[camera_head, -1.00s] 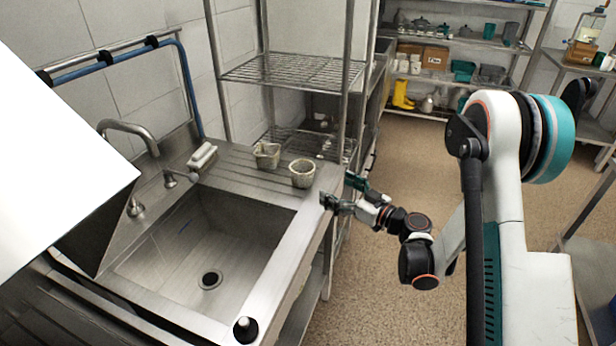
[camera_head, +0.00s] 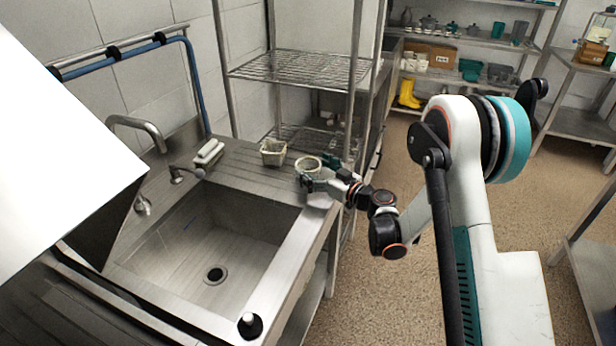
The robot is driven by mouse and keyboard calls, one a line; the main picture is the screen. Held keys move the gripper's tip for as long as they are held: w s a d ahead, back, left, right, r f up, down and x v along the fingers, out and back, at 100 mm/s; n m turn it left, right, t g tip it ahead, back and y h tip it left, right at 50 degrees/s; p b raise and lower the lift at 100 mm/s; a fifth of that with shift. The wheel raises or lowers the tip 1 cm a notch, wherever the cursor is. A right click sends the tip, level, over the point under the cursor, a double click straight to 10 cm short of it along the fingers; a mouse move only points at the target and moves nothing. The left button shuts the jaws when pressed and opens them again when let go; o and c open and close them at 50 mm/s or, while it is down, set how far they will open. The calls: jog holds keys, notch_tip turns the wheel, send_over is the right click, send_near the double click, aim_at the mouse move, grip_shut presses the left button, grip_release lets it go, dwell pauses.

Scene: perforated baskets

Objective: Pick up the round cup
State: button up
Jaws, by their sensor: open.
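The round cup (camera_head: 306,163), a small pale vessel, stands near the right edge of the steel counter beside the sink. My gripper (camera_head: 317,172) is open at the cup's right side. One finger is in front of the cup and hides its lower part; the other is behind it at the right. The cup appears to lie at least partly between the fingers. I cannot tell whether they touch it.
A squarish basket (camera_head: 273,153) stands just left of the cup. A white item (camera_head: 208,153) lies by the wall. The sink basin (camera_head: 215,240) is open in front, with a tap (camera_head: 145,130) at left. A wire shelf rack (camera_head: 300,68) stands close behind.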

jog(key=shift+x, duration=1.25)
jog(key=c, duration=1)
jog(key=shift+o, duration=0.2)
jog(key=shift+r, duration=0.15)
notch_tip(320, 180, up, 19)
jog(key=p, duration=0.7)
jog(key=s+d+m+t+h, duration=0.2)
jog(key=d+m+h, duration=0.1)
jog(key=d, duration=0.4)
jog(key=s+d+f+m+t+h, duration=0.1)
jog(key=s+d+m+t+h, duration=0.1)
jog(key=d+h, duration=0.4)
jog(key=s+d+m+t+h, duration=0.2)
jog(key=s+d+m+h, duration=0.1)
jog(key=d, duration=0.7)
jog(key=shift+f+m+h, duration=0.25)
jog(key=shift+m+h, duration=0.45)
jog(key=shift+m, duration=0.1)
jog(key=shift+s, duration=0.15)
